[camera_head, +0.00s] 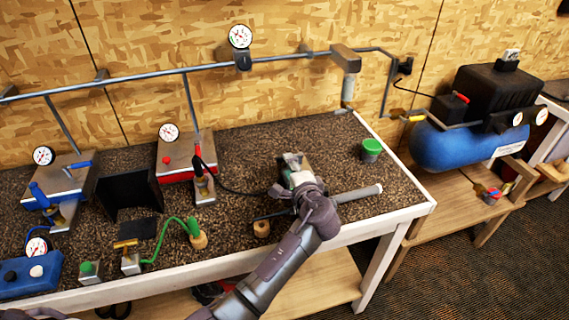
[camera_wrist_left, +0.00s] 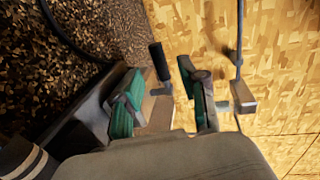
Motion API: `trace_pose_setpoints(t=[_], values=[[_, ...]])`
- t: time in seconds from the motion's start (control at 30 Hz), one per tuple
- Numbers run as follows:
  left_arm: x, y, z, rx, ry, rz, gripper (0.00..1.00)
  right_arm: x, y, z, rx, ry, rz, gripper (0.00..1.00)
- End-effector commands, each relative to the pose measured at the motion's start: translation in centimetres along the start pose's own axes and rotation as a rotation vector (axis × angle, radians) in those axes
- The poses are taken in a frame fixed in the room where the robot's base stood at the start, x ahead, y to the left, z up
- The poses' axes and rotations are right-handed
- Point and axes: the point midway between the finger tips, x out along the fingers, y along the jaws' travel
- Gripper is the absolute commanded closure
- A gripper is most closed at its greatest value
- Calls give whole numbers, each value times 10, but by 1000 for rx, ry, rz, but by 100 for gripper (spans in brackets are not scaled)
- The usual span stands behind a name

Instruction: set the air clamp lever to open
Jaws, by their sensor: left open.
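My left gripper (camera_head: 291,160) is over the dark speckled bench top, with its arm coming up from the bottom of the head view. In the left wrist view, the gripper (camera_wrist_left: 158,70) shows two green-padded fingers spread apart. A lever with a black handle (camera_wrist_left: 159,60) appears between the fingertips, with visible gaps on both sides. A pale metal block (camera_wrist_left: 160,108) shows below it, partly hidden by the left finger. In the head view, my gripper hides the lever and most of the clamp area. I cannot tell if a finger touches the lever. My right gripper is not in view.
A grey tube (camera_head: 358,194) lies right of my wrist. A green-lidded cup (camera_head: 371,150) stands farther right. A red gauge unit (camera_head: 186,166) and a green hose (camera_head: 168,226) are to the left. A grey air pipe (camera_head: 140,77) runs along the wall. A blue compressor (camera_head: 445,148) stands right.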

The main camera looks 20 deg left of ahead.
Motion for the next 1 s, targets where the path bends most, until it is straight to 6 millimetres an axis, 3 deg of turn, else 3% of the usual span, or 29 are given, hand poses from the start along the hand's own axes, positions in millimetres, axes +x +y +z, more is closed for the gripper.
trace_pose_setpoints(t=[0.1, 0.3, 0.67, 0.7, 0.93, 1.0], values=[[25, 3, 0, 0, -1, -3, 58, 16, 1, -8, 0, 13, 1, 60], [47, 2, 0, 0, 1, -1, 58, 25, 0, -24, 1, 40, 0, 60], [53, 0, 0, 0, 1, 0, 58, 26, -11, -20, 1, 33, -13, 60], [53, 0, 0, 0, 1, 0, 59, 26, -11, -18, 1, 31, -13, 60], [53, 0, 0, 0, 1, 0, 98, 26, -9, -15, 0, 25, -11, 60], [53, 0, 0, 0, 1, 0, 100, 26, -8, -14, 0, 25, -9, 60]])
